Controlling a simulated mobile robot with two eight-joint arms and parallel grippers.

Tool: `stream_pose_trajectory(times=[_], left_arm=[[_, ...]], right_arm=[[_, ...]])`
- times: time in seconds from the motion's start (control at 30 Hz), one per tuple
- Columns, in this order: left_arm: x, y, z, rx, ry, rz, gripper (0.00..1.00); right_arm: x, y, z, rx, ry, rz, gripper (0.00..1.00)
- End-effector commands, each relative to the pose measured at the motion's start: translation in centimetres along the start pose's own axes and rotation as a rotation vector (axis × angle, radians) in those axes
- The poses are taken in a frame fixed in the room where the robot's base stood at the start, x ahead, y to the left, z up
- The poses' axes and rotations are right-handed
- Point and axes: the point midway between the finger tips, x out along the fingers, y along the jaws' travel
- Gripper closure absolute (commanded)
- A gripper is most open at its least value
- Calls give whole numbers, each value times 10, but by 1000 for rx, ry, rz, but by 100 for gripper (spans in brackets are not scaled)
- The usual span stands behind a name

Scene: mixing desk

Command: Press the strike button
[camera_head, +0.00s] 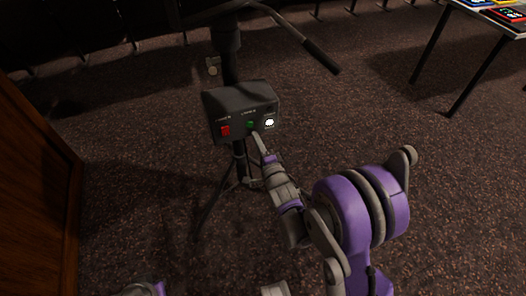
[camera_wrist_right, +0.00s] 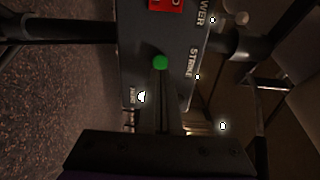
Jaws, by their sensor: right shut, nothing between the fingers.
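The strike button (camera_head: 250,125) is a small green round button on the front of a dark control box (camera_head: 234,103) mounted on a tripod. In the right wrist view the green button (camera_wrist_right: 160,62) sits beside the sideways label "STRIKE". My right gripper (camera_head: 257,137) is shut and empty, its tips just below and close to the button. In the right wrist view the closed fingers (camera_wrist_right: 161,85) point at the button; I cannot tell whether they touch it. My left gripper does not show.
A red power switch (camera_head: 225,131) is left of the button and a bright white control (camera_head: 269,122) is right of it. A tripod handle (camera_head: 308,45) reaches over the box. A wooden panel (camera_head: 35,190) stands at left, a table (camera_head: 490,22) at upper right.

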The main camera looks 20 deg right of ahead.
Motion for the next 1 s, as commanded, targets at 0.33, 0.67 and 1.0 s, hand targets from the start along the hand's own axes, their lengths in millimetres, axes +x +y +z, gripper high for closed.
stream_pose_trajectory(times=[0.33,0.67,1.0], left_arm=[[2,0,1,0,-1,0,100],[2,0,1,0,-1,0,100],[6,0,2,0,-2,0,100]], right_arm=[[37,0,0,0,1,1,100],[38,0,0,-1,1,1,100],[57,0,0,0,0,-2,100]])
